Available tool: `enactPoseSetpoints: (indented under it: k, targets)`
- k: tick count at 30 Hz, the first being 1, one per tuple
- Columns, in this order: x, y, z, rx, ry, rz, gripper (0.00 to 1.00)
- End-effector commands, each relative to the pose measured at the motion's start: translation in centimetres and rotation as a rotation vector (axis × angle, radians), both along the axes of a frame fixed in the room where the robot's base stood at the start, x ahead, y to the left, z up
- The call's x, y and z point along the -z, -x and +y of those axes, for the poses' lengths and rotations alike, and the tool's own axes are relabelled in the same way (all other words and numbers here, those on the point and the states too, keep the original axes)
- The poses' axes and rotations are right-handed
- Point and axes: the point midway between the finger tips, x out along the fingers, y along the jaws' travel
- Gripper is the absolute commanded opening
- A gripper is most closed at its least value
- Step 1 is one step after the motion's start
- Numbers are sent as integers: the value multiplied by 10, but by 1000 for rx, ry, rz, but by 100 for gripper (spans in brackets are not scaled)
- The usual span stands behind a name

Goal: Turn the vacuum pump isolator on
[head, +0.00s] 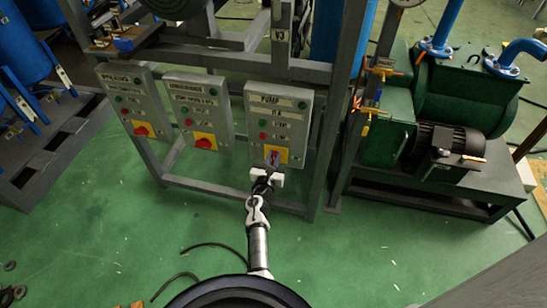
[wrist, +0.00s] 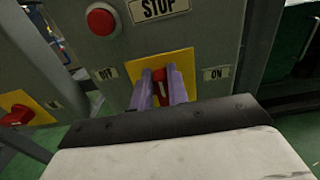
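The pump panel (head: 289,91) is the rightmost of three grey switch boxes in the head view. Its red isolator knob (wrist: 160,87) sits on a yellow plate (wrist: 189,60), between an OFF label (wrist: 105,74) on the left and an ON label (wrist: 216,74) on the right. The knob looks roughly upright, aimed at neither label. My gripper (wrist: 161,87) is at the knob, with one purple finger on each side of it. I cannot tell whether the fingers press on it. In the head view my gripper (head: 272,160) largely hides the knob.
A red stop button (wrist: 101,19) is above the knob. Two similar panels (head: 199,108) (head: 127,97) with red knobs stand to the left. A grey frame post (head: 340,100) and a green pump with motor (head: 447,143) are to the right. Green floor in front is mostly clear.

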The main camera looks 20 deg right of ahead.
Motion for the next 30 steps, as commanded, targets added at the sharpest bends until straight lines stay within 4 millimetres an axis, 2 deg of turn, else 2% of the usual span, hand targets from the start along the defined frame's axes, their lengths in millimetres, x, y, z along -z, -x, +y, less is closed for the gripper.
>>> enactPoseSetpoints:
  k: [3, 14, 20, 30]
  targets:
    - [0, 0, 0, 0, 0, 0, 0]
    - [2, 1, -1, 1, -42, -29, 0]
    - [4, 3, -3, 0, -140, -96, 0]
    - [7, 7, -10, 0, -398, -270, 0]
